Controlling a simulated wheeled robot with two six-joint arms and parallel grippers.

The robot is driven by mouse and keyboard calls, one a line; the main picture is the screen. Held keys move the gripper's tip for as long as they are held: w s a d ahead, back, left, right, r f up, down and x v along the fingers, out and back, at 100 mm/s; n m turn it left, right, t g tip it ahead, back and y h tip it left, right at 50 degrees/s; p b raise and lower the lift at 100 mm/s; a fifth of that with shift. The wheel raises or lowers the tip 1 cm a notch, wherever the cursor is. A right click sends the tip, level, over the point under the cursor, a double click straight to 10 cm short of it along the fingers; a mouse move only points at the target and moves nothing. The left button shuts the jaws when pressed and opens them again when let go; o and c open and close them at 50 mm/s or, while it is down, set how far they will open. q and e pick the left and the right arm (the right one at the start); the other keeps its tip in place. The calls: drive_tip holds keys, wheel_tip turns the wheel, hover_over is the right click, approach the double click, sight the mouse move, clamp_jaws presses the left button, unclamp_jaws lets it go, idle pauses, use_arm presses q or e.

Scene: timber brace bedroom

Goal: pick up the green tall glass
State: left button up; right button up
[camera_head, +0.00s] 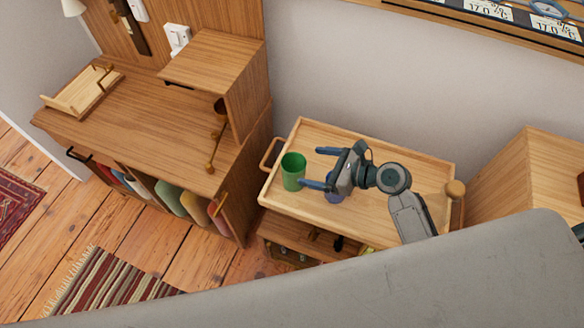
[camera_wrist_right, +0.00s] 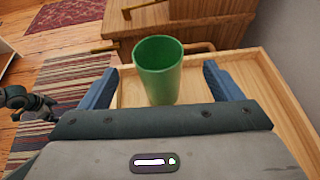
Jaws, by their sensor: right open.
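The green tall glass (camera_head: 292,171) stands upright near the left end of a wooden tray-topped trolley (camera_head: 385,142). My right gripper (camera_head: 310,167) is open, its two blue fingers pointing left toward the glass. In the right wrist view the glass (camera_wrist_right: 158,70) stands centred ahead, between the lines of the two spread fingers, with a gap on each side.
A blue cup (camera_head: 335,190) on the tray is partly hidden behind my right gripper. The tray has a raised rim and a wooden handle (camera_head: 271,153) at its left end. A wooden desk (camera_head: 150,120) stands to the left, a wooden cabinet (camera_head: 525,175) to the right.

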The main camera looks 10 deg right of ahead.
sight(283, 161)
drive_tip(key=x, duration=0.9)
drive_tip(key=shift+s, duration=0.1)
drive_tip(key=c, duration=1.4)
drive_tip(key=shift+c, duration=0.5)
drive_tip(key=shift+r, duration=0.15)
